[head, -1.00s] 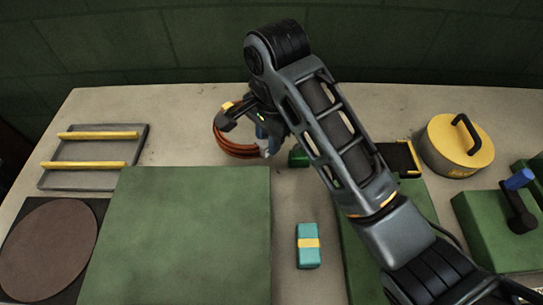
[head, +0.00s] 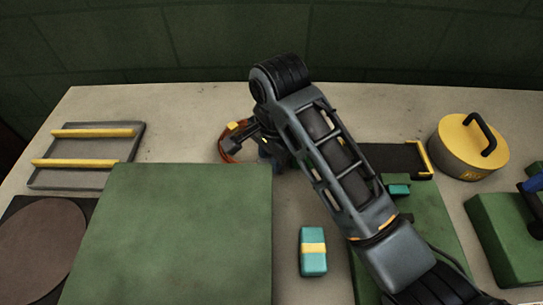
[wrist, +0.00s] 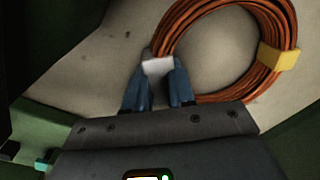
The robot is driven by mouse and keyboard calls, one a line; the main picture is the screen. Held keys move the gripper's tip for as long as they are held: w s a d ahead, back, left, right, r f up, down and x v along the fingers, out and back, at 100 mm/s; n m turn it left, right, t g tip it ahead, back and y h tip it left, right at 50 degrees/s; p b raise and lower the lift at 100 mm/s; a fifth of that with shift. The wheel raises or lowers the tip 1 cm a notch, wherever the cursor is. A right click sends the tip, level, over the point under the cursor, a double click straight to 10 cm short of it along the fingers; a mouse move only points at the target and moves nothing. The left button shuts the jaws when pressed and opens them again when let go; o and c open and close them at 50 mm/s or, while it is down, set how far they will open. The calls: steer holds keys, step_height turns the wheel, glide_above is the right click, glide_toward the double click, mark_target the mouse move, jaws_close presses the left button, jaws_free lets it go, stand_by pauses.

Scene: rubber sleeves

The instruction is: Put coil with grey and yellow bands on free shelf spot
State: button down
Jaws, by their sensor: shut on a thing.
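The coil (head: 232,146) is a ring of orange-brown cable with a yellow band and a pale grey band. In the head view it is mostly hidden behind my wrist. In the wrist view the coil (wrist: 287,25) shows large, with the yellow band on its right and the grey band between my blue fingertips. My gripper (wrist: 160,74) is shut on the coil at the grey band; it also shows in the head view (head: 268,152). The coil is over the pale tabletop; I cannot tell its height. I cannot make out a free shelf spot.
A large green block (head: 175,235) stands front left of the coil. A grey tray with yellow bars (head: 70,178) is at left. A teal block with a yellow band (head: 313,262), a dark tray (head: 375,158) and a yellow round weight (head: 460,160) are to the right.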

steer(key=c, duration=1.3)
jaws_free()
steer(key=shift+f, duration=0.1)
steer(key=shift+c, duration=0.2)
steer(key=o, duration=0.4)
